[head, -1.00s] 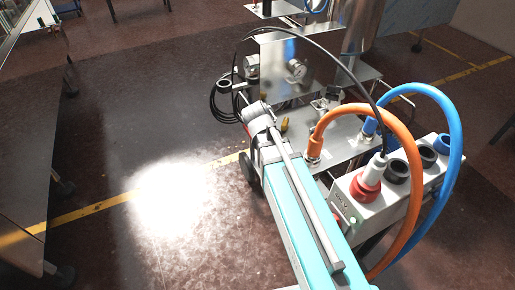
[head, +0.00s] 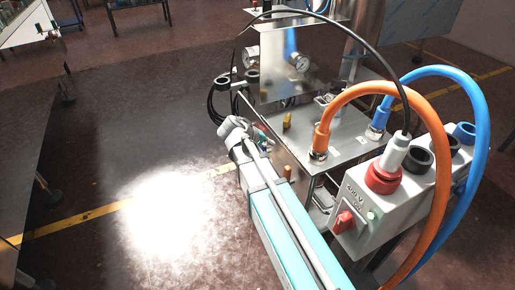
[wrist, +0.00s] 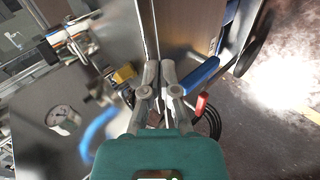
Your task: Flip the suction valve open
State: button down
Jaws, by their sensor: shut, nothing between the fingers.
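In the wrist view a valve handle with a blue grip (wrist: 200,76) sits just right of my fingertips, and a red-gripped handle (wrist: 201,104) is below it. A yellow handle (wrist: 123,73) is to the left. I cannot tell which one is the suction valve, or whether my fingers touch the blue handle. My gripper (wrist: 160,68) is shut and empty, its fingers close together in front of the metal cabinet. In the head view my teal arm reaches to the cabinet's left side. The yellow handle (head: 287,121) stands on the cabinet there.
A pressure gauge (head: 299,62) is on the steel panel. An orange hose (head: 420,125) and a blue hose (head: 480,120) arch over the right side. A grey power box (head: 375,210) with a red switch (head: 344,223) is near. The floor (head: 130,150) at left is clear.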

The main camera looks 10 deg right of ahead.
jog(key=w+a+f+n+t+h+b, duration=0.4)
jog(key=w+a+f+b, duration=0.6)
jog(key=b, duration=1.1)
jog(key=shift+w+a+t+h, duration=0.4)
jog(key=shift+w+t+h, duration=0.4)
jog(key=shift+t, duration=0.6)
jog(key=shift+d, duration=0.1)
jog(key=x, duration=1)
jog(key=shift+f, duration=0.1)
jog(key=shift+s+d, duration=0.25)
jog(key=shift+s, duration=0.95)
jog(key=shift+s+d, duration=0.2)
jog(key=shift+s, duration=0.55)
jog(key=shift+s+a, duration=0.1)
jog(key=shift+a, duration=0.15)
jog(key=shift+d+m+b, duration=0.3)
jog(key=shift+m, duration=0.1)
